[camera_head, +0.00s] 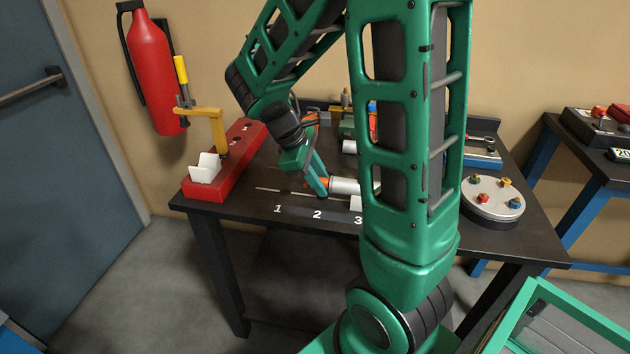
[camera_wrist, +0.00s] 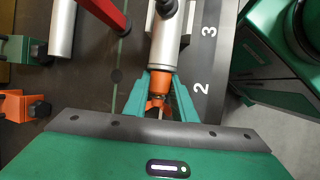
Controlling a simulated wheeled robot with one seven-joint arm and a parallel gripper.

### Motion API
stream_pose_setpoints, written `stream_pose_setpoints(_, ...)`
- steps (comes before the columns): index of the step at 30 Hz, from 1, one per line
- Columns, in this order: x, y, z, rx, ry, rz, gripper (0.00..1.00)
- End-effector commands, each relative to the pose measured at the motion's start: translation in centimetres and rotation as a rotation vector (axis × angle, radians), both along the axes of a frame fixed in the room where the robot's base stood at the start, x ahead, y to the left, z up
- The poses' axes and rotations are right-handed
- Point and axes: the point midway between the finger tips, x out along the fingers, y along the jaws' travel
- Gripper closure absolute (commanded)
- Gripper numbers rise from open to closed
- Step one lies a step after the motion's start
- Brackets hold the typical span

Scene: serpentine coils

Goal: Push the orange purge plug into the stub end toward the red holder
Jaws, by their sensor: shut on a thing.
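The orange purge plug (camera_wrist: 160,81) is between the green fingers of my gripper (camera_wrist: 160,84) in the wrist view. Its far end meets the near end of a silver cylindrical stub (camera_wrist: 167,52); how deep it sits inside cannot be told. In the head view my gripper (camera_head: 321,186) is low over the table, at the left end of the silver stub (camera_head: 345,186), with a little orange of the plug showing. My gripper is shut on the plug. A red arm-like part (camera_wrist: 107,14) shows at the top of the wrist view; whether it belongs to the red holder is unclear.
The dark table (camera_head: 240,205) has a strip numbered 1, 2, 3 along its front. A red base (camera_head: 205,180) with a white card (camera_head: 205,168) stands at left. A round plate (camera_head: 490,208) with coloured knobs is at right. My arm hides the middle.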

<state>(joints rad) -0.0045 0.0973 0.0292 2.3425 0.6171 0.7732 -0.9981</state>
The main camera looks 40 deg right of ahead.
Motion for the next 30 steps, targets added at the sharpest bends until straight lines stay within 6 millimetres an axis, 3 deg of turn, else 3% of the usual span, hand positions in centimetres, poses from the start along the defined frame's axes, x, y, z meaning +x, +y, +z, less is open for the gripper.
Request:
stream_pose_setpoints(5, -0.1, 0.0, 0.0, 0.000, 0.001, -0.002, 0.99)
stream_pose_setpoints(6, -0.1, 0.0, 0.0, 0.000, 0.001, -0.002, 0.74)
stream_pose_setpoints(9, -0.1, 0.0, 0.0, 0.000, 0.001, -0.002, 0.54)
stream_pose_setpoints(20, 0.1, 0.2, 0.4, 0.000, -0.001, 0.002, 0.54)
stream_pose_setpoints(30, 1.1, 2.5, 5.3, 0.001, -0.004, 0.001, 0.54)
